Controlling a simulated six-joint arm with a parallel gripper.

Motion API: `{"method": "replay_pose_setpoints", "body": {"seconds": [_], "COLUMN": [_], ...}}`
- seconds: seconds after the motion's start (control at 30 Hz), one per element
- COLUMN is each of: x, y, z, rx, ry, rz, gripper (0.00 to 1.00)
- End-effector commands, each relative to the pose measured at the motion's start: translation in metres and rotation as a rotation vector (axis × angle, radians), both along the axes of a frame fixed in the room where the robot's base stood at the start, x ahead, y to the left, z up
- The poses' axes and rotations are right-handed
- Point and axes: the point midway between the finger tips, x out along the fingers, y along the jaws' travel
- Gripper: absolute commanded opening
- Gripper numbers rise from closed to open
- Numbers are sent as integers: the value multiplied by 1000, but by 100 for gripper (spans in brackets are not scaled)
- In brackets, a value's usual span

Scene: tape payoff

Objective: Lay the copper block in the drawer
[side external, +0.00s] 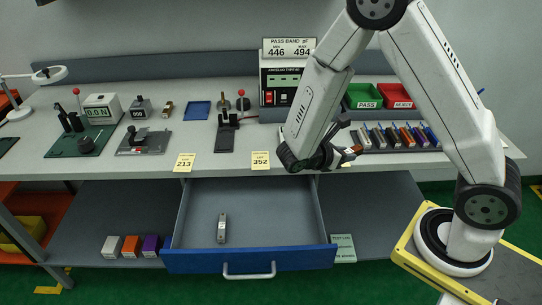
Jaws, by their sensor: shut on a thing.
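My gripper (346,151) is over the front part of the bench, just left of the row of coloured blocks. It is shut on a small copper-brown block (355,149), which shows at the fingertips; my wrist hides part of the hold. The blue-fronted drawer (190,259) is pulled open below the bench, to the lower left of my gripper. A grey metal block (222,229) lies on the drawer's floor, with bare floor around it.
A row of coloured blocks (392,137) stands right of my gripper, before the green PASS bin (363,96) and red REJECT bin (397,95). Number cards 352 (260,162) and 213 (184,162) are at the bench's front edge. A black fixture (226,134) stands behind.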

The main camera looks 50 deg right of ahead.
Motion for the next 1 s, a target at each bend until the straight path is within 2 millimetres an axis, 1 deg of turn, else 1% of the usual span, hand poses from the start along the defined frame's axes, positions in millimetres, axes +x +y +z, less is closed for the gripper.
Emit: {"method": "replay_pose_setpoints", "body": {"seconds": [0.1, 0.23, 0.47, 0.7, 1.0], "x": [-18, -37, -68, -94, -115], "y": [3, 9, 26, 50, 88], "z": [-9, -18, -30, -40, -47], "rx": [-1, -1, -2, -1, -1], "ry": [2, 1, 1, 0, -1], "rz": [-143, -301, -583, -883, -1258], "gripper": [0, 0, 0, 0, 0]}}
